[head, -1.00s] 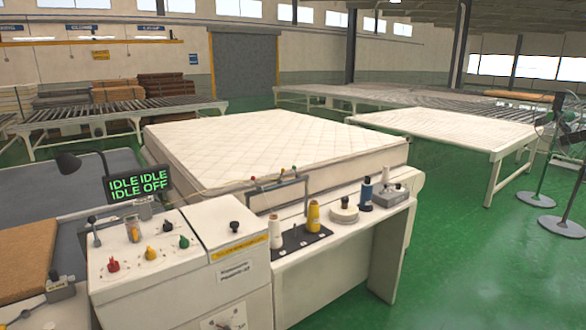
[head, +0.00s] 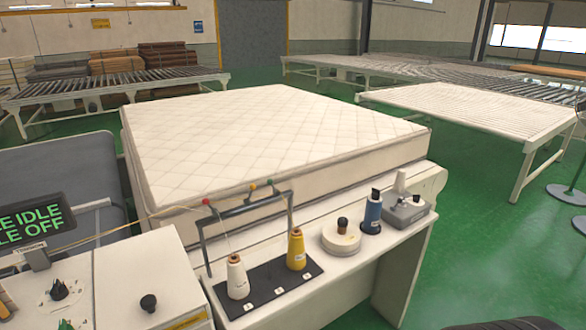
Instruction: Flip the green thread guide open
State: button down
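A pale thread runs from the left to the rail's red end, above the white cone (head: 237,277). A yellow cone (head: 296,250) stands on the same black numbered mat (head: 262,290). My gripper is not in view.
A white spool (head: 341,238), a blue spool (head: 372,212) and a grey device (head: 405,210) stand right of the mat. A large quilted mattress (head: 265,135) lies behind the rail. The control console (head: 150,275) and its screen (head: 35,220) are at left. Green floor is open at right.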

aim_at(270, 181)
jog(key=i+l, duration=0.2)
jog(key=i, duration=0.15)
jog(key=i+l, duration=0.2)
jog(key=i, duration=0.2)
jog(key=i+l, duration=0.2)
jog(key=i, duration=0.15)
